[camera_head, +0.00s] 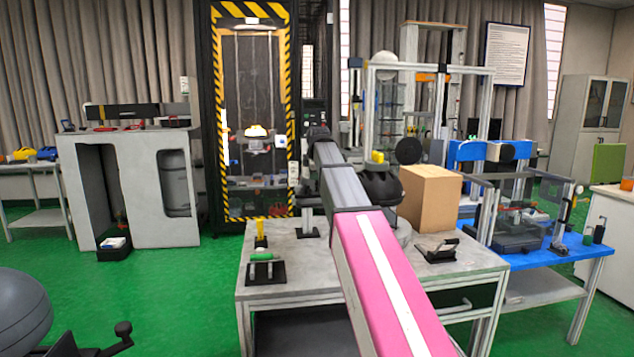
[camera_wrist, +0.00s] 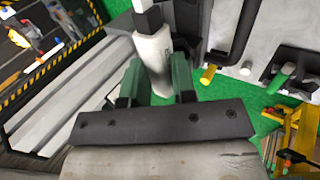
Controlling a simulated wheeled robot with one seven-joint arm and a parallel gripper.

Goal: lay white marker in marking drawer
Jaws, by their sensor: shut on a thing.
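In the wrist view my gripper (camera_wrist: 157,78) has its two green fingers shut on a white marker (camera_wrist: 153,48). The marker has a white body with small dark print, a dark band and a pale end at the top of the frame. It is held in the air between the fingers. In the head view the marker does not show, and my gripper cannot be made out past the far end of my arm. A metal handle (camera_head: 455,306) shows on the front of the grey workbench (camera_head: 290,286), right of my arm. I cannot tell whether it belongs to the marking drawer.
A green-handled tool (camera_head: 263,256) and a yellow-handled tool (camera_head: 260,232) stand in black holders on the bench. A cardboard box (camera_head: 430,195) stands at its back right. The drop tower (camera_head: 213,120), with striped edging, stands behind. Open green floor lies left of the bench.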

